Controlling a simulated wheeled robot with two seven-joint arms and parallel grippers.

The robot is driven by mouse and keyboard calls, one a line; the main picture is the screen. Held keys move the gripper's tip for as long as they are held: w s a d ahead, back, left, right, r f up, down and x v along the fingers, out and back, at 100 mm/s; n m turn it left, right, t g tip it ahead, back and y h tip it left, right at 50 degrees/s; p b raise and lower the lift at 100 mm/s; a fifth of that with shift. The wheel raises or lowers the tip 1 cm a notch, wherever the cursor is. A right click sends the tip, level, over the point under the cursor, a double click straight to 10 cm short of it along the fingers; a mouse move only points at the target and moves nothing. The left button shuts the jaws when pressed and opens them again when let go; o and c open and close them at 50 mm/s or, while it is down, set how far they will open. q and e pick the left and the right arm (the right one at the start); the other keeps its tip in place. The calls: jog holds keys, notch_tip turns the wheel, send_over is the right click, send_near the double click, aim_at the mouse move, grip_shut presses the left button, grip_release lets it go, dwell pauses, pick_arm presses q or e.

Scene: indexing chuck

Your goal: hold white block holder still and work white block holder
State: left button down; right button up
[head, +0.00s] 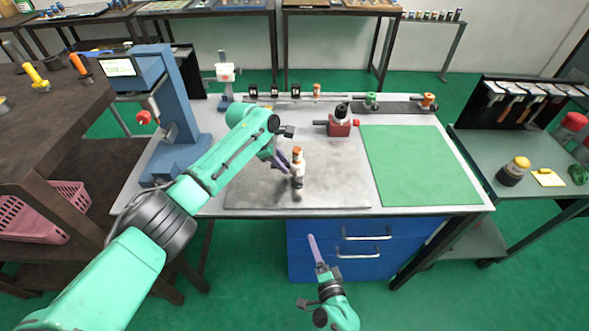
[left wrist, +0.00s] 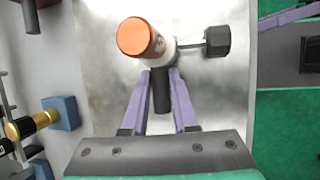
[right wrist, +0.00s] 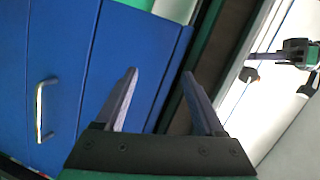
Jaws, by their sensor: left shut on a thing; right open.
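The white block holder (head: 297,167) stands on the grey metal plate on the bench, with an orange top and dark parts low down. In the left wrist view the holder (left wrist: 162,47) shows its orange cap, a white collar and a black knob (left wrist: 217,41) out to the right. My left gripper (head: 281,159) is shut on it from the left; its purple fingers (left wrist: 161,76) lie either side of a dark grey rod. Exactly which part they grip is partly hidden. My right gripper (head: 313,247) is open and empty, low in front of the blue drawers; its fingers (right wrist: 160,73) are spread.
The grey plate (head: 250,190) is otherwise bare. A green mat (head: 415,165) lies to its right. A red block with a dark top (head: 339,124) stands behind. A blue press (head: 170,115) stands at the left. The blue drawer unit (right wrist: 60,70) is close to my right gripper.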

jog(key=s+d+f+n+g, duration=0.3)
jog(key=s+d+f+n, duration=0.1)
jog(key=f+n, duration=0.5)
jog(key=shift+s+d+f+n+g, duration=0.25)
jog(key=shift+d+n, duration=0.25)
jog(key=shift+d, duration=0.3)
jog(key=m+t+h, duration=0.3)
jog(key=m+t, duration=0.3)
jog(key=m, duration=2.8)
send_near(298, 186)
jog(key=w, duration=1.1)
jog(key=shift+w+a+f, duration=0.1)
jog(key=shift+w+a, duration=0.1)
jog(key=shift+w, duration=0.2)
jog(key=shift+c, duration=0.3)
